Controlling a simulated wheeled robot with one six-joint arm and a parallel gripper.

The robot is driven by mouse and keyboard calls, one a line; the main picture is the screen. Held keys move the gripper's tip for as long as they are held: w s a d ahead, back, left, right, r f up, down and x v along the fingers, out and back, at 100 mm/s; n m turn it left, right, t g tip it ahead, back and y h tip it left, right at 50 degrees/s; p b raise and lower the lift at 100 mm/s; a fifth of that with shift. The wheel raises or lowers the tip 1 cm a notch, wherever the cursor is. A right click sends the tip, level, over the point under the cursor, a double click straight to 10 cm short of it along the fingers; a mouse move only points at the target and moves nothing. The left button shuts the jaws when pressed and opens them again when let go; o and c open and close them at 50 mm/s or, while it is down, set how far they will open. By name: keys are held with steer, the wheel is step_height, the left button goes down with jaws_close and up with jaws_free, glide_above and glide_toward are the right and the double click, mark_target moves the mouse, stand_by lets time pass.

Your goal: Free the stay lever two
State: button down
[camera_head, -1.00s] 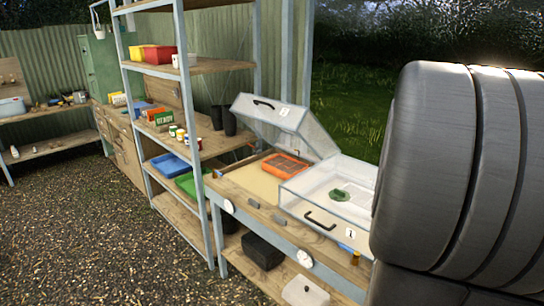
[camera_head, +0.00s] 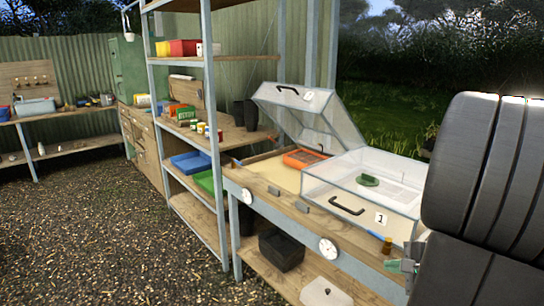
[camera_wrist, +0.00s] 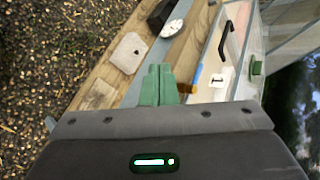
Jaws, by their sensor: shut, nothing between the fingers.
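My gripper (camera_head: 392,265) shows at the lower right of the head view, beside the bench's front right end. In the wrist view its green fingers (camera_wrist: 158,82) are together and empty. Two small grey blocks, the left (camera_head: 274,191) and the right (camera_head: 303,206), sit on the bench's front rail; I cannot tell whether either is stay lever two. A clear lid (camera_head: 300,115) with a black handle stands tilted open over the left bay. The right bay's clear lid (camera_head: 350,190), by a label reading 1, is down. My gripper is apart from both blocks.
An orange tray (camera_head: 304,159) lies in the open bay. White dials (camera_head: 328,248) are on the bench front. A black bin (camera_head: 281,250) stands on the lower shelf. A shelf rack (camera_head: 214,110) stands left of the bench. Gravel (camera_head: 90,230) is open at the left.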

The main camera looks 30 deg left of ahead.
steer(key=w+d+f+m+t+y+b, duration=0.1)
steer(key=w+f+m+t+b, duration=0.5)
steer(key=m+b, duration=0.3)
steer(key=shift+w+d+f+m+t, duration=0.3)
steer(key=shift+w+d+m+t, duration=0.1)
steer(key=shift+w+m+t, duration=0.1)
